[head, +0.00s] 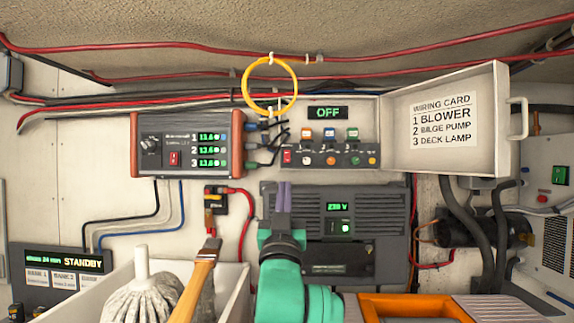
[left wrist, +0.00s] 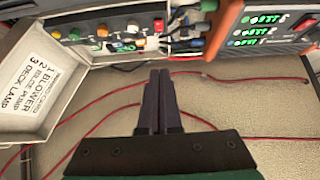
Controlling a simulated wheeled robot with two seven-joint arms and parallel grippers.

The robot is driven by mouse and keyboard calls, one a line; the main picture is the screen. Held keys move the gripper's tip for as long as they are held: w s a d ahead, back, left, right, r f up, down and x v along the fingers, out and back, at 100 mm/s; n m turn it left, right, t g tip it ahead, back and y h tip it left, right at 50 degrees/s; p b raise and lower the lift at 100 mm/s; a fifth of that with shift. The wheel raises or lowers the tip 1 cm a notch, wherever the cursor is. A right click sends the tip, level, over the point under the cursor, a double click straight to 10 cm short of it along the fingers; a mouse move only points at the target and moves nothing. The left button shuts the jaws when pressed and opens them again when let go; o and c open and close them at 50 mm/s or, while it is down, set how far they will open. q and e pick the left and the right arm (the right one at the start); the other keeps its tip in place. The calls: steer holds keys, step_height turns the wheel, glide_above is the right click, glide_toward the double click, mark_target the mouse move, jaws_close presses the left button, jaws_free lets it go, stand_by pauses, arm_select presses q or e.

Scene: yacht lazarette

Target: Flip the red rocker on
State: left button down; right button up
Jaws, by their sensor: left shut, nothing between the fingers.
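In the left wrist view the closed fingers (left wrist: 160,72) appear apart from the rocker. Another red switch (head: 173,158) is on the power supply at left. My right gripper is not in view.
The open box door (head: 445,120) with a wiring card stands to the right of the panel. A yellow ring (head: 270,62) hangs above the panel's left end. A grey unit (head: 390,210) reading 230 V is below. A white bin (head: 122,275) with a wooden handle stands lower left.

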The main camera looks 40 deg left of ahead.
arm_select(q)
steer(key=p, duration=0.4)
glide_toward(288, 157)
step_height(288, 157, up, 3)
steer(key=s, duration=0.2)
steer(key=w+a+p, duration=0.1)
steer(key=w+r+p, duration=0.1)
steer(key=w+p, duration=0.1)
steer(key=w+a+p, duration=0.1)
steer(key=w, duration=0.1)
steer(key=shift+a+r, duration=0.15)
steer(key=shift+a, duration=0.2)
steer(key=shift+w+a+f, duration=0.15)
steer(key=shift+w+f, duration=0.15)
steer(key=shift+w, duration=0.1)
steer(key=shift+s, duration=0.1)
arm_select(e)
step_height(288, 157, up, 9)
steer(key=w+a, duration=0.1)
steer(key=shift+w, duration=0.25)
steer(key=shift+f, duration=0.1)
